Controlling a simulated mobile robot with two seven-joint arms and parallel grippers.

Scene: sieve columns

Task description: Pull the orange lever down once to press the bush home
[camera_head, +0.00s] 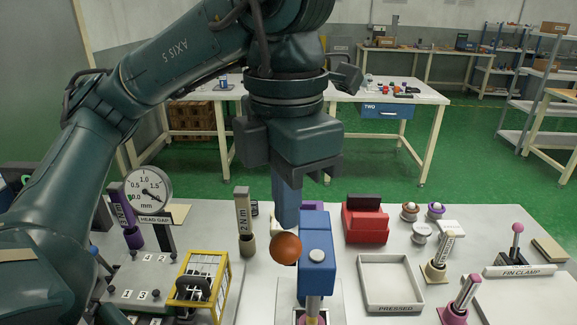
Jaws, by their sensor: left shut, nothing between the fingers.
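The orange lever shows as a round orange knob (286,249) at the front left of the blue press head (316,262). Its rod is hidden behind the knob and my gripper. My left gripper (288,218) points straight down with its fingers together and nothing between them. Its tips are just above the knob in the picture; I cannot tell whether they touch it. Below the press head a metal ram (313,304) goes down toward a purple and yellow part at the bottom edge. The bush cannot be made out clearly there. My right gripper is not in view.
A grey tray marked PRESSED (391,307) lies right of the press and looks empty. A red block (366,222) stands behind it. A dial gauge (149,188) and a yellow frame (203,284) stand left. A pink-knobbed fin clamp (517,270) is at right.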

